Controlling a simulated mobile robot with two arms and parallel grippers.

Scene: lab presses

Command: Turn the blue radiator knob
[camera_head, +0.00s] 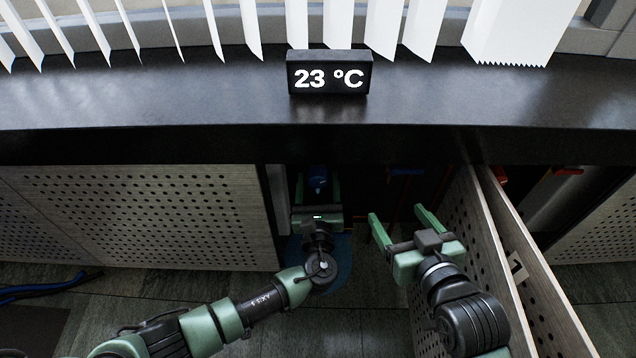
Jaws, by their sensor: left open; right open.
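The blue radiator knob (318,178) sits in the dark recess under the black sill. My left gripper (317,184) reaches into this recess. Its fingers stand open on either side of the knob; I cannot tell if they touch it. My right gripper (400,213) is open and empty, in front of the recess to the right, close to the open perforated panel. The shade under the sill hides much of the recess.
A display reading 23 °C (329,76) stands on the black sill (150,90). A perforated panel (200,210) closes the left side. Open panels (487,230) stick out on the right.

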